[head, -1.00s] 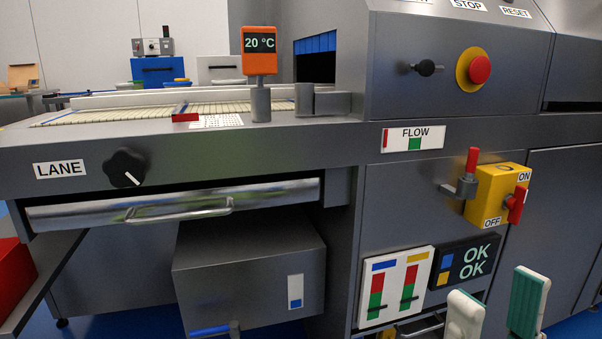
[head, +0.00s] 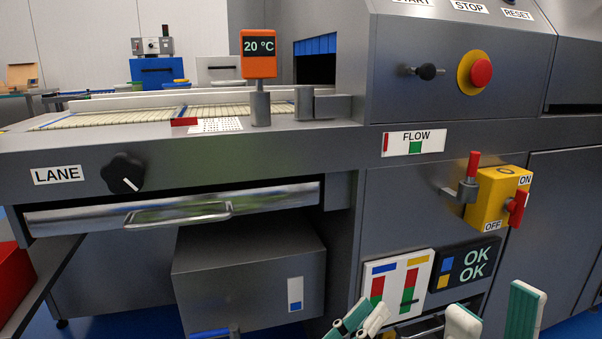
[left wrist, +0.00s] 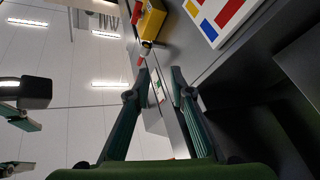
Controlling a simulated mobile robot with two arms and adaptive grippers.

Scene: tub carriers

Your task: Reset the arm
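My left gripper (head: 364,314) shows at the bottom edge of the head view, in front of the lower machine panel; its fingers are green and white. In the left wrist view its two fingers (left wrist: 160,76) stand apart with nothing between them. My right gripper (head: 492,306) is at the bottom right of the head view. Its two fingers stand wide apart and hold nothing visible. Most of both arms is outside the head view.
The grey machine front (head: 420,202) fills the middle. A yellow switch box (head: 486,200) with a red handle, a white gauge panel (head: 395,277) and an OK display (head: 466,262) are near the grippers. A drawer handle (head: 178,213) and grey box (head: 240,275) are left.

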